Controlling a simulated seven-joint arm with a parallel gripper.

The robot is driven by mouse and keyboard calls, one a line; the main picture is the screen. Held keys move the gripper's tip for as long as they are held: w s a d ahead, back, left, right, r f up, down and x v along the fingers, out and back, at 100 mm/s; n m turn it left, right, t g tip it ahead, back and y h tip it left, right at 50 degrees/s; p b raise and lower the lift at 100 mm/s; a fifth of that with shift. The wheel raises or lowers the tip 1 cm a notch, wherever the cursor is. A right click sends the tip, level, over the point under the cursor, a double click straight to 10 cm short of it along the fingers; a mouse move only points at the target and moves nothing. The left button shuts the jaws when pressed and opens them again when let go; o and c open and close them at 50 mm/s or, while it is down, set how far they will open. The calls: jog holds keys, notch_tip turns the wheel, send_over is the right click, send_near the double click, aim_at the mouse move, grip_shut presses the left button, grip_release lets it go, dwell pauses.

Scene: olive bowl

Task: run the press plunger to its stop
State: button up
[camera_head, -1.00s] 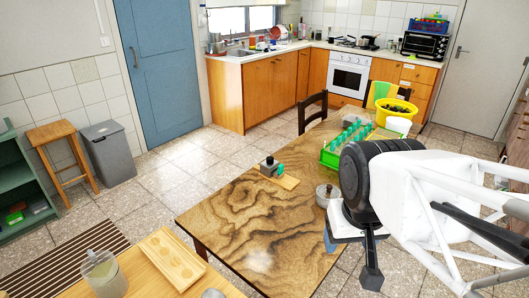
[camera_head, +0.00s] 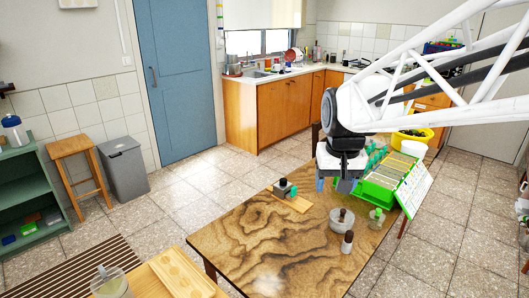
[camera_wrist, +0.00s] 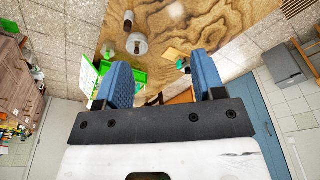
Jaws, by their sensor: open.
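A grey round vessel with a dark knob on top (camera_head: 342,221) stands on the wood-grain table (camera_head: 262,245); it may be the press, and how far its plunger is down cannot be told. It also shows in the wrist view (camera_wrist: 137,44), ahead of my fingers. My gripper (camera_head: 338,186) points down above the table, behind the vessel and apart from it. In the wrist view its two blue fingers (camera_wrist: 160,68) are spread wide with nothing between them.
A dark-capped bottle (camera_head: 347,242) and small glass jar (camera_head: 378,219) stand near the vessel. A green rack (camera_head: 384,183) is right of my gripper; a dark block (camera_head: 283,188) sits on a board to the left. The table's front left is clear.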

jog(key=w+f, duration=0.1)
jog(key=w, duration=1.4)
jog(key=g, duration=0.2)
send_over(283, 179)
jog(key=shift+m, duration=0.3)
jog(key=f, duration=1.6)
jog(key=s+f, duration=0.1)
jog(key=f, duration=0.7)
jog(key=shift+d, duration=0.15)
jog(key=shift+w+f, duration=0.4)
jog(key=shift+f, duration=0.15)
jog(key=shift+f, duration=0.15)
jog(key=shift+f, duration=3.7)
jog(key=shift+c, duration=0.3)
